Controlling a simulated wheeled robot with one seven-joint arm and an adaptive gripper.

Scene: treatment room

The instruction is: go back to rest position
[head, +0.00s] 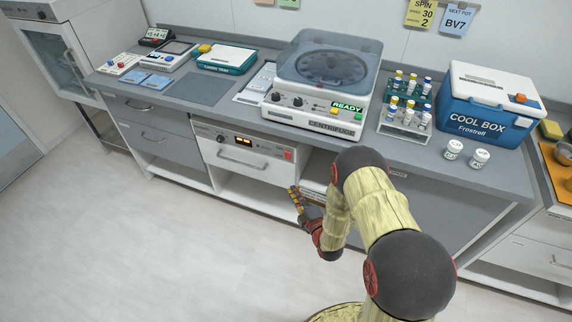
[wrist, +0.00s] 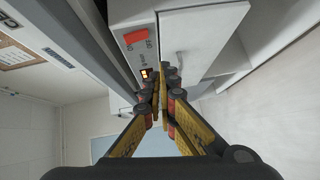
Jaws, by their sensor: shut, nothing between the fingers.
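My gripper (head: 297,198) is shut and empty in the head view. It hangs in front of the lower cabinets, below the counter edge and to the right of the drawer unit with the orange display (head: 243,147). In the wrist view the yellow and black fingers of my gripper (wrist: 165,85) come together at the tips. The unit's front, with a red switch (wrist: 143,36) and a lit display (wrist: 144,73), shows beyond them. My arm reaches in from the lower right of the head view and hides part of the cabinet front.
The grey counter (head: 200,89) carries a centrifuge (head: 318,118), a tube rack (head: 404,118), a cool box (head: 487,114), two white jars (head: 453,149) and a lidded green tray (head: 226,60). Open shelves lie below. The pale floor (head: 140,235) is clear at the left.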

